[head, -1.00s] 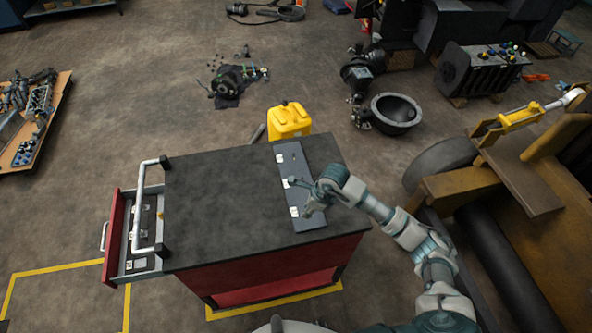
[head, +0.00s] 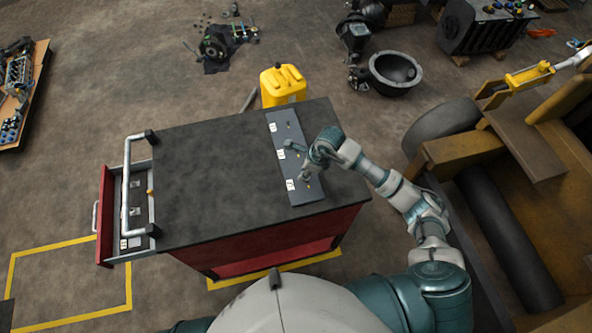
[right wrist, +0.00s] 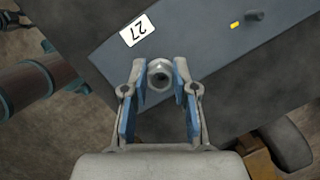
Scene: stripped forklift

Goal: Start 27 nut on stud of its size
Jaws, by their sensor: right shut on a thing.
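The 27 nut (right wrist: 160,73) is a grey metal ring between the fingertips of my right gripper (right wrist: 159,84) in the right wrist view. The fingers are shut on its sides. A grey plate (head: 284,128) lies on the cart's black top, and my right gripper (head: 306,177) is over its near end. A white label reading 27 (right wrist: 138,30) is on the plate just beyond the nut. The stud at this label is not clearly visible; the nut and gripper cover that spot. I cannot tell whether the nut touches a stud. My left gripper is out of view.
The red cart (head: 270,240) has an open drawer (head: 125,205) and a handle on its left. A yellow canister (head: 283,85) stands behind it. A dark peg (right wrist: 254,15) and a small yellow piece (right wrist: 235,24) are farther along the plate. Forklift parts stand at right.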

